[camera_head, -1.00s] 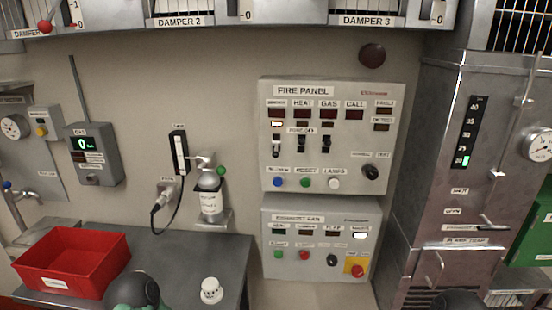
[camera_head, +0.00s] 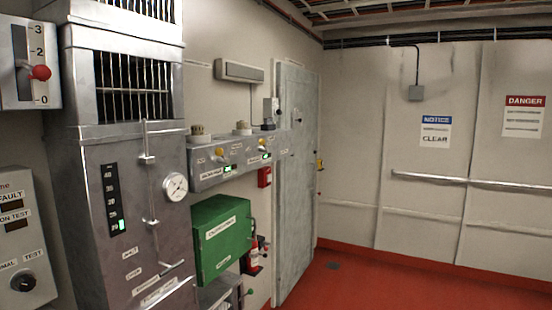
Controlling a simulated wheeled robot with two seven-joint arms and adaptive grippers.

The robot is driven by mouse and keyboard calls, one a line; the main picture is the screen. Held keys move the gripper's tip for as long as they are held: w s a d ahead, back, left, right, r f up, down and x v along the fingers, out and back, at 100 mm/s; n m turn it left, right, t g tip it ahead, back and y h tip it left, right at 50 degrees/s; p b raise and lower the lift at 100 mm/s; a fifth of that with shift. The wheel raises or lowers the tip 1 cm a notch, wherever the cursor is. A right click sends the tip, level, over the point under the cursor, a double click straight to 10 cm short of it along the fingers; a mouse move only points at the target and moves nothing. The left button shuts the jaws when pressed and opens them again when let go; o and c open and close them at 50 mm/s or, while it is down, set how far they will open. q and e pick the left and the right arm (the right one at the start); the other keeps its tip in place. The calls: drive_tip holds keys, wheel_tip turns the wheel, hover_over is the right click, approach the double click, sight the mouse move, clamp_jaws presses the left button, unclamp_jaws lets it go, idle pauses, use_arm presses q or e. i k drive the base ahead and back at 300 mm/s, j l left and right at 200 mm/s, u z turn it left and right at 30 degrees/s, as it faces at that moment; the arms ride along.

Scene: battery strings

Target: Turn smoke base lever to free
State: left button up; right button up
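A grey wall-mounted panel (camera_head: 235,170) on the left wall carries small round heads on top, one (camera_head: 197,131) at its near end and another (camera_head: 242,128) farther along. Two small yellow parts, a nearer one (camera_head: 220,151) and a farther one (camera_head: 262,142), sit on its front beside small green displays. I cannot tell which part is the smoke base lever, or how it is set; the labels are too small to read. Neither of my grippers is in view.
A tall metal cabinet (camera_head: 150,225) with a gauge stands at the left. A green box (camera_head: 222,235) hangs below the panel, with a red extinguisher (camera_head: 252,256) beside it. A grey door (camera_head: 294,190) lies beyond. The red floor (camera_head: 400,285) at the right is clear.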

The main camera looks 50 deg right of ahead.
sight(218, 152)
drive_tip(key=z, duration=1.25)
